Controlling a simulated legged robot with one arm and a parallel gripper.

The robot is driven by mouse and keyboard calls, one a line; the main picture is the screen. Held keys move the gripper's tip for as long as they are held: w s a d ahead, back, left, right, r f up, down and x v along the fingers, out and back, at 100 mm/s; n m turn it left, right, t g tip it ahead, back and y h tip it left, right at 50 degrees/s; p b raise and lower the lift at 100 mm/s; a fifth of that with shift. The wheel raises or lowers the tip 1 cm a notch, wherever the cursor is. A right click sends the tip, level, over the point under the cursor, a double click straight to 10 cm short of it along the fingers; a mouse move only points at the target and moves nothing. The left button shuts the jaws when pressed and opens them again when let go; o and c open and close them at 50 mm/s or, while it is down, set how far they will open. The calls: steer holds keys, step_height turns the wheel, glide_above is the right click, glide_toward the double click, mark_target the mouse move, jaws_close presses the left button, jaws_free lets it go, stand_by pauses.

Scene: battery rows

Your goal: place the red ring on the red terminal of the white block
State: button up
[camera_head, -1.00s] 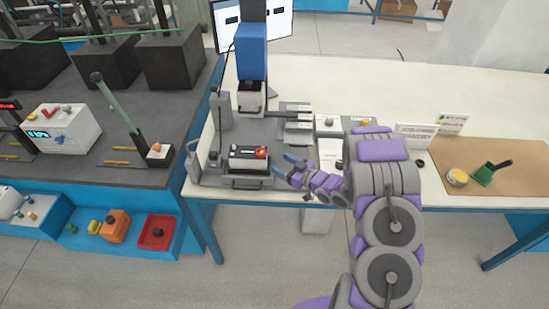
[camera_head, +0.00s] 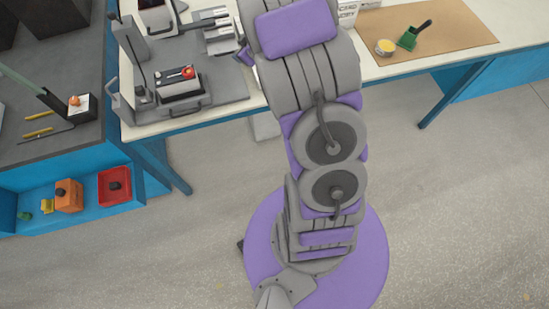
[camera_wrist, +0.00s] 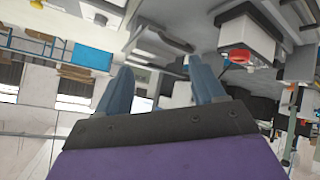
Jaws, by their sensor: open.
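A white block (camera_head: 181,84) with a dark top sits in a grey fixture on the white bench in the head view. A red part (camera_head: 188,72) is on its top at the right end; I cannot tell ring from terminal. In the wrist view, which looks turned over, a white block (camera_wrist: 247,38) with a red part (camera_wrist: 240,57) shows at upper right. My gripper (camera_wrist: 160,86) is open, its two blue fingers apart with nothing between them, and it is left of that block. In the head view my arm hides the fingers.
Left of the white bench, a dark bench holds a small block with an orange-red knob (camera_head: 75,101). Below it are a red bin (camera_head: 130,188) and an orange box (camera_head: 69,200). A brown mat (camera_head: 455,40) carries a green scoop (camera_head: 408,40) and yellow tub (camera_head: 385,47).

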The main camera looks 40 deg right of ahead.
steer(key=s+d+r+m+g+h, duration=0.1)
steer(key=s+r+m+g+h, duration=0.15)
steer(key=s+r, duration=0.45)
steer(key=s+a+r+g+y, duration=0.1)
steer(key=s+a, duration=0.5)
steer(key=s, duration=0.6)
steer(key=s+a+r+m+g+y, duration=0.1)
steer(key=s+a+r+g, duration=0.2)
steer(key=s, duration=0.9)
steer(key=s+a+r+m+g+y, duration=0.1)
steer(key=s+a+r+g, duration=0.2)
steer(key=s+a, duration=0.7)
steer(key=shift+s+g+b, duration=0.35)
steer(key=shift+s+g, duration=0.75)
steer(key=shift+g, duration=0.05)
steer(key=shift+r+m, duration=0.1)
steer(key=shift+m, duration=0.15)
steer(key=shift+c, duration=0.2)
